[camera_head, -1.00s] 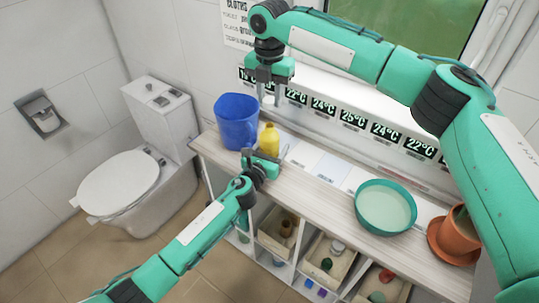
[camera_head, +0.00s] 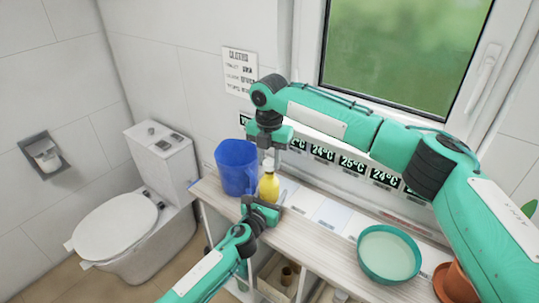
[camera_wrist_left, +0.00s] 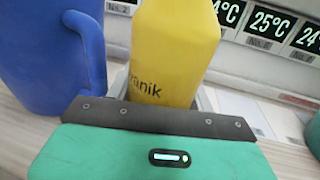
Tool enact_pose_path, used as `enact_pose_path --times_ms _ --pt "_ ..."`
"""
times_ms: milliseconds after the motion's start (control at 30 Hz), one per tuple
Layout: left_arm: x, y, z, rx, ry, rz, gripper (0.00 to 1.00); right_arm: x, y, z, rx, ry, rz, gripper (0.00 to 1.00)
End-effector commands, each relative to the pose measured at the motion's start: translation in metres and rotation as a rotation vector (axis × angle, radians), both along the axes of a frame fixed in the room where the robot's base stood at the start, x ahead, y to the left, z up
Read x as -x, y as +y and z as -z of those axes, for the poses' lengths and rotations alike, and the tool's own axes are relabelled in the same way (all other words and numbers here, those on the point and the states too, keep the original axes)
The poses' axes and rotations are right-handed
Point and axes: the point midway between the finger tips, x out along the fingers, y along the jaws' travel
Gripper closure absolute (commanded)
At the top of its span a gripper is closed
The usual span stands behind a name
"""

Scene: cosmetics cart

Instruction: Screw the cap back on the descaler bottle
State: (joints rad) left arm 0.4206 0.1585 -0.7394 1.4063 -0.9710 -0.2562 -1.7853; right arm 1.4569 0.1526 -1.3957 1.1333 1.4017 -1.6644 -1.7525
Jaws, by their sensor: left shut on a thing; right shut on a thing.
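The yellow descaler bottle (camera_head: 268,188) stands upright on the shelf top beside the blue jug. My left gripper (camera_head: 264,205) is shut on its lower body; the left wrist view also shows the bottle (camera_wrist_left: 175,45) between the jaws, with part of its dark lettering visible. My right gripper (camera_head: 268,155) points down directly above the bottle, shut on the white cap (camera_head: 268,164). The cap is at the bottle's top, in line with the neck. I cannot tell whether the threads are engaged.
A blue jug (camera_head: 236,168) stands close to the left of the bottle; its handle (camera_wrist_left: 85,50) is near my left gripper. A teal bowl (camera_head: 389,253) and a terracotta pot (camera_head: 457,284) are farther right. The shelf top (camera_head: 318,233) between bottle and bowl is mostly clear.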

Motion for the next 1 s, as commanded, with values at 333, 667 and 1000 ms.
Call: enact_pose_path --times_ms 333,667,1000 --pt "0.0 0.0 0.001 0.0 0.001 0.0 0.88 0.0 0.0 0.0 0.0 0.0 0.0 0.9" --pt "0.0 0.0 0.001 0.0 0.001 0.0 0.88 0.0 0.0 0.016 0.0 0.001 -0.002 0.9" --pt "0.0 0.0 0.001 0.0 0.001 0.0 0.88 0.0 0.0 0.018 0.0 0.0 -0.002 0.9"
